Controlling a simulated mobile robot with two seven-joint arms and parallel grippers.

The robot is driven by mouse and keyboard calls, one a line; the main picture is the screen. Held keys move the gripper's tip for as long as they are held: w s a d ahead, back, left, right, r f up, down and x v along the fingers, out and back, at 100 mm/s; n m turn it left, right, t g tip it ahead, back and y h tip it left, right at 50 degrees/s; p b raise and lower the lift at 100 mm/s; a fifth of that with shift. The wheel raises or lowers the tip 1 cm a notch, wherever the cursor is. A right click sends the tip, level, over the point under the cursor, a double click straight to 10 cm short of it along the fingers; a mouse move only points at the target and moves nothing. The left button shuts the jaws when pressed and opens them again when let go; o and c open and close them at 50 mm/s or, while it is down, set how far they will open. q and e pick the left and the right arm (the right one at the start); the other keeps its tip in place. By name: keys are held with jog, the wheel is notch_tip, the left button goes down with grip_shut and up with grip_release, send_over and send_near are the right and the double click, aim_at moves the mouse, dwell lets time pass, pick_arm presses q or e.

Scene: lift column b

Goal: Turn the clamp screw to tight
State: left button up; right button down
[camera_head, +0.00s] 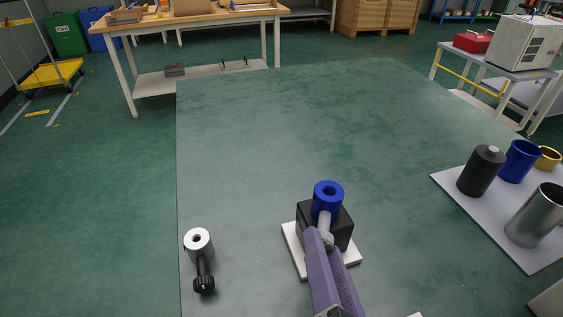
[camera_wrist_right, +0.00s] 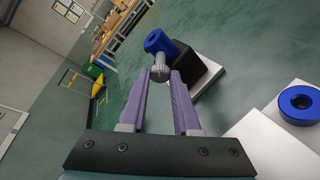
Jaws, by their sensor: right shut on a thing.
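A blue clamp collar (camera_head: 328,196) sits at a black block (camera_head: 342,232) on a white base plate (camera_head: 292,246). Its light grey clamp screw (camera_head: 324,222) points toward me, with a round knurled head. My right gripper (camera_head: 327,238) has purple fingers shut on the screw head. In the right wrist view the screw head (camera_wrist_right: 160,73) shows between the fingertips (camera_wrist_right: 160,77), with the blue collar (camera_wrist_right: 158,41) just beyond. The screw's thread and any gap in the collar are hidden or too small to tell. My left gripper is not in view.
A grey tray (camera_head: 461,200) at right holds black, blue, gold and metal cylinders. The table's middle is clear. A blue ring (camera_wrist_right: 300,103) shows at right in the wrist view.

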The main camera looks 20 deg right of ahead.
jog(key=c, duration=0.6)
grip_release()
jog(key=v, duration=1)
